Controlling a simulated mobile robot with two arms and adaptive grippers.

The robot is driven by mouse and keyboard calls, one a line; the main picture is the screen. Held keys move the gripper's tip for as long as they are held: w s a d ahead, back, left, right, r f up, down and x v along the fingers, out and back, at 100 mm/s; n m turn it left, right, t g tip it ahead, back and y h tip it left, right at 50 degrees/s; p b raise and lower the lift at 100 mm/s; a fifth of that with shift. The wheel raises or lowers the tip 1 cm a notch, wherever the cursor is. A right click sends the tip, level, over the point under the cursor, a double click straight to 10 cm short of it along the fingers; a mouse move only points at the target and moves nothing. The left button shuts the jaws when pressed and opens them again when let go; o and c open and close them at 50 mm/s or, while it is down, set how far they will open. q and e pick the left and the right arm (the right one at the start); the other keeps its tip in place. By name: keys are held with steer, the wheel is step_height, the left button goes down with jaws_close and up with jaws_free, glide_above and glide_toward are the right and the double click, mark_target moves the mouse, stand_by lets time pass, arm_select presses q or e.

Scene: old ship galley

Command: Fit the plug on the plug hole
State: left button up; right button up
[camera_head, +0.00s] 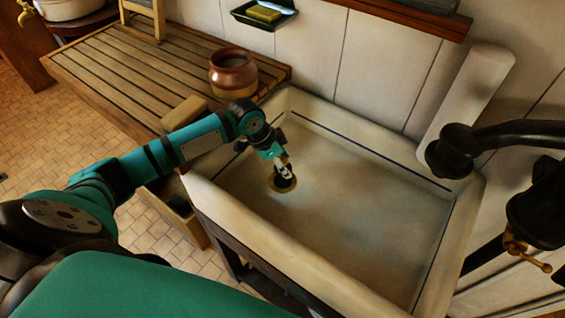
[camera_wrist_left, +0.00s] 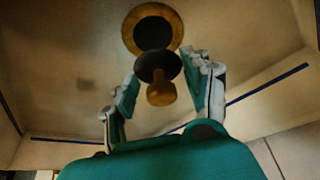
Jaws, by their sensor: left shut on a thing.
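The plug (camera_wrist_left: 161,93) has a dark disc and a brass knob. The plug hole (camera_wrist_left: 152,15) is a dark opening with a brass ring in the floor of the white sink (camera_head: 350,215). My left gripper (camera_head: 285,172) reaches down into the sink above the hole (camera_head: 273,187). It also shows in the left wrist view (camera_wrist_left: 165,88), shut on the plug, with a finger on each side of the knob. There the disc overlaps the near edge of the ring and most of the opening shows beyond it. I cannot tell the height of the disc above the ring. My right gripper is not in view.
A slatted wooden counter (camera_head: 110,75) adjoins the sink on the left, with a brown pot (camera_head: 233,73) near the sink's corner. A dark faucet (camera_head: 505,137) with a brass tap (camera_head: 525,255) reaches over the right side. The rest of the basin is empty. The sink's raised walls surround my gripper.

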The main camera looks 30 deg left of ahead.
arm_select(q)
step_height(320, 180, down, 2)
steer(key=shift+f+b, duration=0.1)
steer(key=shift+b, duration=0.7)
step_height(320, 180, down, 2)
steer(key=shift+f+b, duration=0.1)
steer(key=shift+b, duration=0.2)
steer(key=shift+f+b, duration=0.3)
steer(key=shift+f, duration=0.6)
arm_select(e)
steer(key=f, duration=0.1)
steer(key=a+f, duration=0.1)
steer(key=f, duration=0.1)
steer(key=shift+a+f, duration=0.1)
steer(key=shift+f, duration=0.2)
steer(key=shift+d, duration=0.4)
arm_select(q)
steer(key=shift+f, duration=0.45)
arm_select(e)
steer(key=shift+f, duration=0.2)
arm_select(q)
steer(key=o, duration=1.4)
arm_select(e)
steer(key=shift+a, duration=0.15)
